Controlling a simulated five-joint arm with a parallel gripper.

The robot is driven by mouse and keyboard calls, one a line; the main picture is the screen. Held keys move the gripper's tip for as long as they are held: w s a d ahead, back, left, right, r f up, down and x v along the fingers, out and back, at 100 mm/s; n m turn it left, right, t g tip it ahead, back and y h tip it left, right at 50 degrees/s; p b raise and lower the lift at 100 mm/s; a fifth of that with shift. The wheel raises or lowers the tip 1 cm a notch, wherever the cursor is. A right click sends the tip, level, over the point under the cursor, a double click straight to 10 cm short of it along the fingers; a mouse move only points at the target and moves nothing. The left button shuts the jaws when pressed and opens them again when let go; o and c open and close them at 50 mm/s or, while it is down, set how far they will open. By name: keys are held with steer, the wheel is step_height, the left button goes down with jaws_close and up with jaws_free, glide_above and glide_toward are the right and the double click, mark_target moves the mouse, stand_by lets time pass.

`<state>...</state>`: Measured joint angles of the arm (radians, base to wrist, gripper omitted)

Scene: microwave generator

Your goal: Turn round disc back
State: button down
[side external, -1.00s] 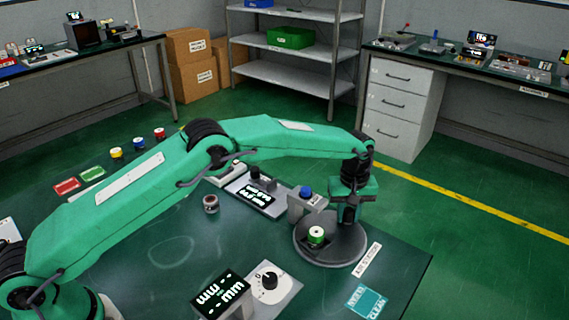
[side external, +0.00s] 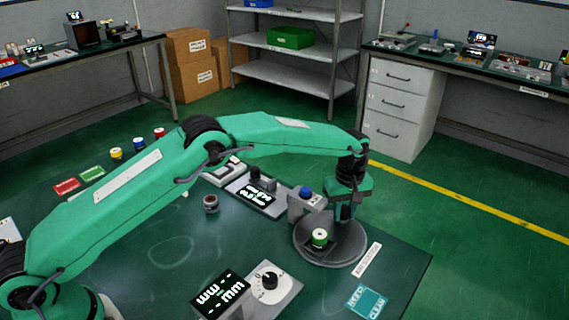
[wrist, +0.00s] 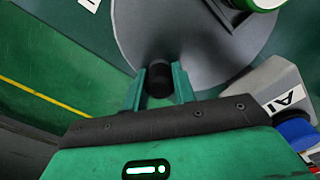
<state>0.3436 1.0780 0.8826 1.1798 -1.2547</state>
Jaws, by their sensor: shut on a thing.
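The round disc (side external: 343,248) is a flat grey turntable near the table's right edge in the side view. It fills the upper middle of the wrist view (wrist: 185,45). A black knob (wrist: 159,77) stands up near its rim. My gripper (wrist: 160,85) has its two green fingers on either side of this knob, shut on it. In the side view my gripper (side external: 344,218) is low over the disc's far side, and the knob is hidden there. A white-and-green cylinder (side external: 319,239) stands on the disc's near left part.
A grey block with a blue button (side external: 306,193) stands close beside the disc. A dial box (side external: 268,283) and displays are to the left.

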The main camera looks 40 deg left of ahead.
steer(key=shift+w+a+r, duration=0.1)
steer(key=shift+r, duration=0.05)
steer(key=c, duration=1.3)
jaws_free()
steer(key=shift+o, duration=0.8)
step_height(320, 180, up, 7)
steer(key=shift+f, duration=0.1)
steer(key=shift+r, duration=0.45)
steer(key=shift+r, duration=0.1)
